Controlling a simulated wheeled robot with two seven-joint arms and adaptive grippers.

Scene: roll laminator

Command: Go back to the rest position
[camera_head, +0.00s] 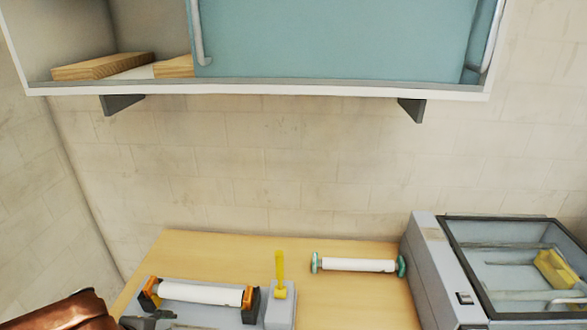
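A copper-brown part of my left arm enters at the bottom left corner. Dark grey parts that look like my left gripper (148,321) show at the bottom edge, just in front of the laminator; its fingers are mostly cut off, so its opening cannot be told. My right gripper is out of view. The grey laminator (282,310) stands on the table, with a white roll (200,293) between orange-and-black holders. Its yellow lever (280,268) stands upright. A second white roll (358,265) with teal end caps lies on the table to the right.
The wooden table (350,300) is bare in front of the second roll. A grey box with a glass lid (515,260) stands at the right, with a yellow piece (560,270) inside. A wall cabinet with a teal door (330,40) hangs above; wooden boards (103,66) lie in its open left part.

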